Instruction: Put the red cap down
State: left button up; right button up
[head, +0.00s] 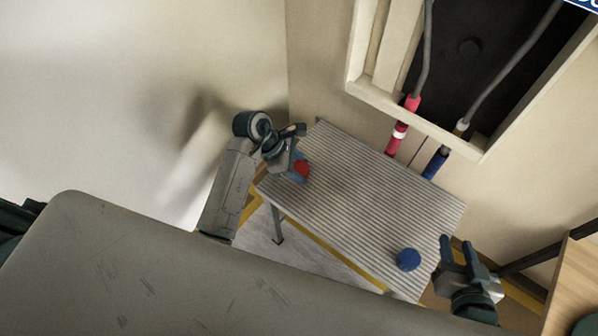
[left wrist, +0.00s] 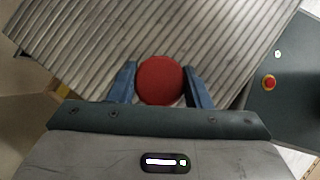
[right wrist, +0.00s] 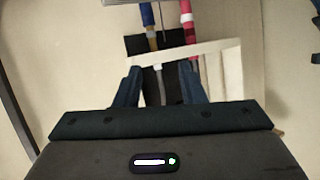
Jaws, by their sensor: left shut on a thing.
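The red cap (left wrist: 160,80) is round and sits between the two blue fingers of my left gripper (left wrist: 160,92), which is shut on it. In the head view the red cap (head: 301,169) shows at the fingertips of my left gripper (head: 296,173), over the left end of the ribbed table (head: 372,205). I cannot tell whether the cap touches the tabletop. My right gripper (head: 466,252) is open and empty beyond the table's right end. Its parted fingers also show in the right wrist view (right wrist: 160,85).
A blue cap (head: 408,260) lies on the table near its front right corner. A red connector (head: 398,135) and a blue connector (head: 435,164) hang on cables from the framed wall opening (head: 415,118). The middle of the table is clear. A wooden surface (head: 575,285) stands at the right.

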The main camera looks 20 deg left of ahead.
pick_arm(q)
jog(key=shift+f+b, duration=0.35)
jog(key=shift+f, duration=0.2)
pick_arm(e)
notch_tip(320, 180, up, 5)
jog(key=w+t, duration=0.3)
jog(key=shift+d+r, duration=0.15)
jog(key=shift+d, duration=0.15)
pick_arm(q)
jog(key=shift+f, duration=0.15)
jog(key=o, duration=1.1)
pick_arm(e)
jog(key=shift+w+r+t, duration=0.1)
jog(key=shift+r+t, duration=0.2)
jog(key=shift+t, duration=0.1)
